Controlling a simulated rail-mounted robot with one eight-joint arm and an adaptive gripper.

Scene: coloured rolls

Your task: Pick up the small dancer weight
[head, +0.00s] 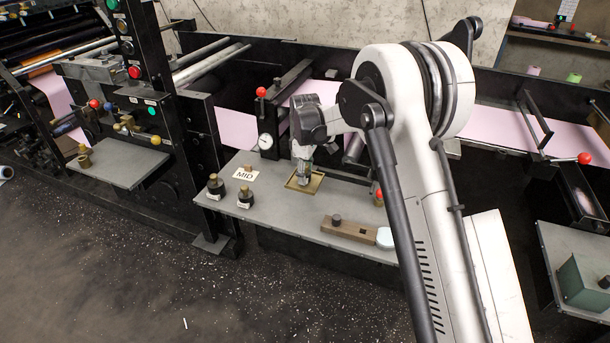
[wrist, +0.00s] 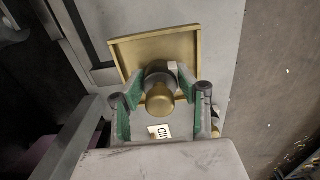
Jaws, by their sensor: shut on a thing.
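A dark cylindrical weight with a brass knob (wrist: 160,98) and a small white label shows in the wrist view. My gripper (wrist: 160,88) is shut on it, with the green finger pads on either side. A shallow square brass tray (wrist: 152,48) lies under or just beyond the weight; I cannot tell if they touch. In the head view my gripper (head: 304,176) points down over the brass tray (head: 317,186), and the held weight is mostly hidden by the fingers. Two black weights with white labels, one left (head: 215,186) and one right (head: 245,197), stand on the grey shelf.
A red-knobbed lever (head: 261,92) rises behind. Pink web (head: 236,129) runs behind the shelf.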

